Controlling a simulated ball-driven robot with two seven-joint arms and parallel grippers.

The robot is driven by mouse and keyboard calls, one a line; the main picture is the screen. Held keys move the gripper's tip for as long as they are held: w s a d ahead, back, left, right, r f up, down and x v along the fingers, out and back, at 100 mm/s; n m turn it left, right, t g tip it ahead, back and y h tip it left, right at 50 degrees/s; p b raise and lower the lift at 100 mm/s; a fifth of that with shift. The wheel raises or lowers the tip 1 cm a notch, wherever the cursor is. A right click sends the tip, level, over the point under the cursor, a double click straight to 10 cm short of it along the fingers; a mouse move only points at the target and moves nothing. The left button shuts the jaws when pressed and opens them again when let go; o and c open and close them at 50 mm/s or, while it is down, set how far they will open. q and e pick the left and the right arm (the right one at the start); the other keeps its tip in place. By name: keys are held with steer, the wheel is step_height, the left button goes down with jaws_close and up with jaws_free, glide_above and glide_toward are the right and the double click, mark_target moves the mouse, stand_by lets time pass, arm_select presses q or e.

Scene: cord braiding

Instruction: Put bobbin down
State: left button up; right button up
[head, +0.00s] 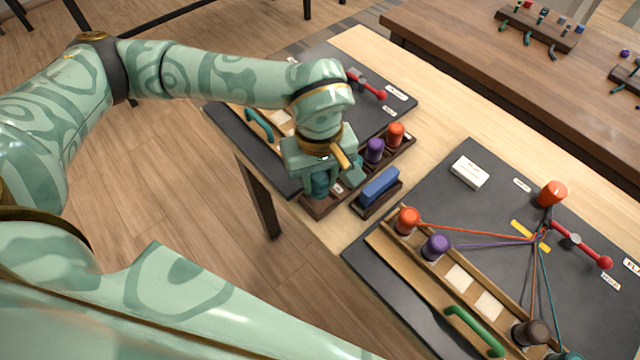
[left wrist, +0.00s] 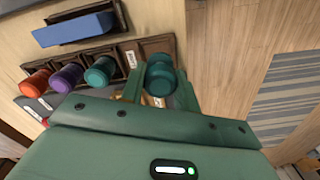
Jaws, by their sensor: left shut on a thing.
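My left gripper (head: 322,178) is shut on a dark teal bobbin, which shows between its fingers in the left wrist view (left wrist: 160,80). The bobbin is mostly hidden by the gripper in the head view. The gripper is over the near end of a dark wooden rack (head: 318,208). In the left wrist view the rack holds an orange bobbin (left wrist: 35,82), a purple bobbin (left wrist: 67,77) and a teal bobbin (left wrist: 100,72) in a row. The held bobbin overlaps the end compartment (left wrist: 152,46); I cannot tell whether it touches the rack. My right gripper is not in view.
A blue block (head: 380,186) in a dark holder lies beside the rack. A braiding board (head: 400,270) with cords, bobbins and a green handle (head: 474,330) is at the right. Bare floor lies left.

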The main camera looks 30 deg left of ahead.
mark_target(319, 187)
arm_select(q)
steer(key=shift+w+a+f+b, duration=0.15)
steer(key=shift+f+b, duration=0.2)
steer(key=shift+f, duration=0.65)
steer(key=shift+w+f+b, duration=0.15)
steer(key=shift+f+b, duration=0.2)
steer(key=shift+f, duration=0.6)
steer(key=shift+f, duration=0.3)
steer(key=o, duration=1)
steer(key=shift+r, duration=0.15)
step_height(319, 187, up, 12)
steer(key=p, duration=0.3)
steer(key=shift+r, duration=0.2)
